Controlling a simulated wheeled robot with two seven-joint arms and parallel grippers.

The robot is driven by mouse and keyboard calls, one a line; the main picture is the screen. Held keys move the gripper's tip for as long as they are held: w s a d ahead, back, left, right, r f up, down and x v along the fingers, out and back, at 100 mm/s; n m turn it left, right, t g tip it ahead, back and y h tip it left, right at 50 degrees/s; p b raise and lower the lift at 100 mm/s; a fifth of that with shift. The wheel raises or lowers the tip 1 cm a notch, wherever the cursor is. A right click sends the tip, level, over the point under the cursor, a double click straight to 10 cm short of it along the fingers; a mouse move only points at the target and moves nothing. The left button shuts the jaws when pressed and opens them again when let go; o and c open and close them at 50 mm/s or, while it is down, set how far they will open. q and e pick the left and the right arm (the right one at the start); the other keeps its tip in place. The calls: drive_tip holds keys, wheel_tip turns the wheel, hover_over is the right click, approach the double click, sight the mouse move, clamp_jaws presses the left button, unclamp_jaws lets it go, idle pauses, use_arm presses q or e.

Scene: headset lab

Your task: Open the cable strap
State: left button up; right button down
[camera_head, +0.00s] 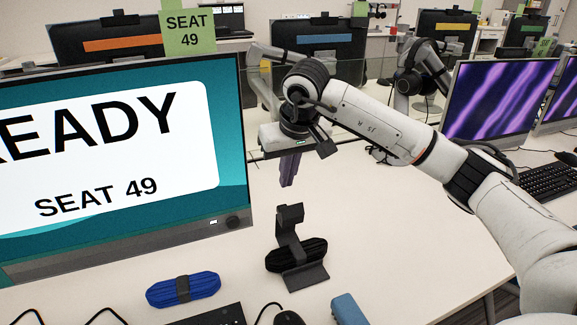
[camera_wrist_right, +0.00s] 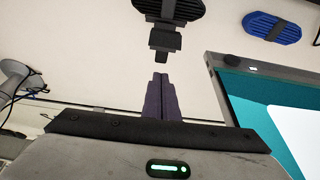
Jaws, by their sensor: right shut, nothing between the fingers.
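A black cable bundle (camera_head: 283,258) sits at the foot of a dark grey stand (camera_head: 290,213) on the white desk. It also shows at the top of the right wrist view (camera_wrist_right: 150,8), with the stand's upper end (camera_wrist_right: 166,40) nearer my fingers. A separate strap on the black bundle is hard to tell from the stand. A blue cable bundle (camera_head: 205,285) lies to the left, with a dark strap (camera_head: 183,289) around its middle. My right gripper (camera_head: 288,184) has purple fingers, shut and empty, pointing down above and behind the stand, apart from it. My left gripper is out of view.
A large monitor (camera_head: 236,160) stands left of the stand. A blue box-like item (camera_head: 348,309), a dark mouse (camera_head: 289,318) and a keyboard edge (camera_head: 215,315) lie at the front. A headset (camera_head: 408,82) hangs behind my right arm.

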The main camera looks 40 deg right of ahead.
sight(283, 205)
drive_tip(key=x, duration=0.6)
drive_tip(key=shift+s+f, duration=0.2)
drive_tip(key=shift+f, duration=0.05)
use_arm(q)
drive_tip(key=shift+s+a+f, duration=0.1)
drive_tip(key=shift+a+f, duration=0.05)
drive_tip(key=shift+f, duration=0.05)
use_arm(e)
drive_tip(key=shift+w+f, duration=0.1)
drive_tip(key=shift+f, duration=0.6)
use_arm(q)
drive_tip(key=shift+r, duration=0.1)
